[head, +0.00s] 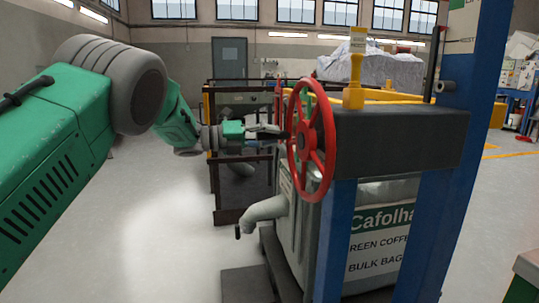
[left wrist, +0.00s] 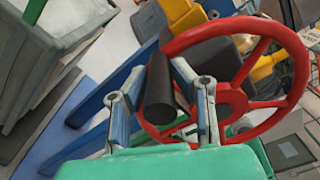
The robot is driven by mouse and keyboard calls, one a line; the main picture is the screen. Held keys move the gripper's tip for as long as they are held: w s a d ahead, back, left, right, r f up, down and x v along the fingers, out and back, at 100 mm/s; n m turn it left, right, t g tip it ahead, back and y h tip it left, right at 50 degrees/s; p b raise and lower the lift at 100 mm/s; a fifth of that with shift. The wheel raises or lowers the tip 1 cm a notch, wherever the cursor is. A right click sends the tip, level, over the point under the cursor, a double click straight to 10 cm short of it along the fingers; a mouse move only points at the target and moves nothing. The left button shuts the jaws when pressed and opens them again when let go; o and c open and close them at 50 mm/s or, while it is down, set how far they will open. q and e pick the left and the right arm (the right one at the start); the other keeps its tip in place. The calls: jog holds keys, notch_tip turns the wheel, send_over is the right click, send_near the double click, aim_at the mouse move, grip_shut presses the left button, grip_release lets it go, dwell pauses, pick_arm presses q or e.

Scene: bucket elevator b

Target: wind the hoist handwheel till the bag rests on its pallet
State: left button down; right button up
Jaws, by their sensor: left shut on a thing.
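The red hoist handwheel (head: 328,138) stands upright on the left end of a dark beam; it also shows in the left wrist view (left wrist: 290,70). My left gripper (head: 284,134) is at the wheel's near-left side. In the left wrist view its two fingers (left wrist: 172,72) are shut on the wheel's dark cylindrical handle (left wrist: 160,95). The white bulk bag (head: 378,235), lettered "Cafolha", shows below the beam between blue posts. Its bottom and its pallet are not clearly seen, so I cannot tell whether it rests on anything. My right gripper is not in view.
A thick blue post (head: 462,120) rises at the right. A dark framed cage (head: 235,190) stands behind my left gripper. The floor (head: 165,215) at left is clear.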

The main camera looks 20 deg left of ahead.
pick_arm(q)
jog(key=shift+m, duration=0.8)
jog(key=r, duration=0.4)
jog(key=shift+w+d+r, duration=0.1)
jog(key=shift+d+r, duration=0.3)
jog(key=shift+r, duration=0.25)
jog(key=shift+s+d+r+m, duration=0.1)
jog(key=shift+s+r+m, duration=0.1)
jog(key=shift+r+m, duration=0.25)
jog(key=shift+s+d+r+m, duration=0.1)
jog(key=shift+s+r+m, duration=0.1)
jog(key=shift+r+m, duration=0.2)
jog(key=shift+s+d+r, duration=0.2)
jog(key=shift+s+r, duration=0.1)
jog(key=shift+r, duration=0.25)
